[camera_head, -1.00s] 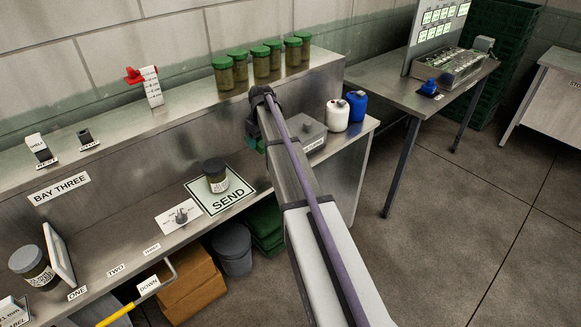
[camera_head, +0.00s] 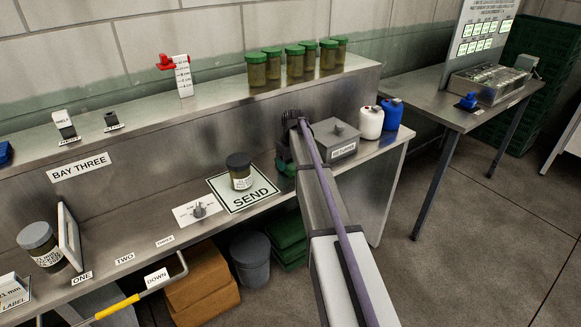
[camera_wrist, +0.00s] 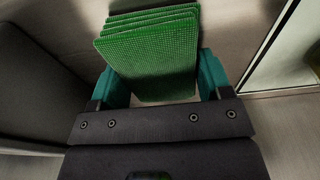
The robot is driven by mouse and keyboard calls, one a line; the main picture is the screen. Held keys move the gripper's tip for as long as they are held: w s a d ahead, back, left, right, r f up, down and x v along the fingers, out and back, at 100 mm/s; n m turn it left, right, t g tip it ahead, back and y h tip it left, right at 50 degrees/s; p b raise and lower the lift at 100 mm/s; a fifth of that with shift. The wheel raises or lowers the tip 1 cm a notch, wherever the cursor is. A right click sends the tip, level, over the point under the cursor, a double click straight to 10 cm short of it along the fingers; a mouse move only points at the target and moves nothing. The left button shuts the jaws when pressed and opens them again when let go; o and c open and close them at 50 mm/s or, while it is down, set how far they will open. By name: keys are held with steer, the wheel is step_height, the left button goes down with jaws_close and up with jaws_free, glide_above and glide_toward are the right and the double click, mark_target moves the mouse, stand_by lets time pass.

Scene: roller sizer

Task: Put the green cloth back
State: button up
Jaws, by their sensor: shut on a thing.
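My gripper (camera_wrist: 160,84) is shut on the green cloth (camera_wrist: 150,52), a folded, layered, ribbed-looking pad between its teal fingers in the wrist view. In the head view my gripper (camera_head: 287,165) is low over the steel bench, between the SEND mat and the grey lidded box. My arm and wrist hide most of the cloth there. Whether the cloth touches the bench cannot be told.
The grey RETURNS-like box (camera_head: 336,138) stands close right of my gripper. The SEND mat (camera_head: 262,198) with a dark-lidded jar (camera_head: 240,172) is at left. Green-lidded jars (camera_head: 295,63) line the shelf above. White (camera_head: 370,122) and blue (camera_head: 390,113) jugs stand further right.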

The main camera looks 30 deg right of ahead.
steer(key=shift+f, duration=0.2)
steer(key=o, duration=0.8)
steer(key=shift+r, duration=0.1)
step_height(320, 180, up, 12)
steer(key=s+r+p, duration=0.1)
steer(key=p, duration=1.1)
steer(key=shift+m+g, duration=0.7)
steer(key=shift+m, duration=0.2)
steer(key=s+a, duration=0.7)
steer(key=s, duration=0.3)
steer(key=s+a, duration=0.8)
steer(key=s, duration=0.2)
steer(key=s+a+f, duration=0.1)
steer(key=s+a, duration=0.6)
steer(key=s, duration=0.3)
steer(key=shift+s+a, duration=0.2)
steer(key=shift+s, duration=0.2)
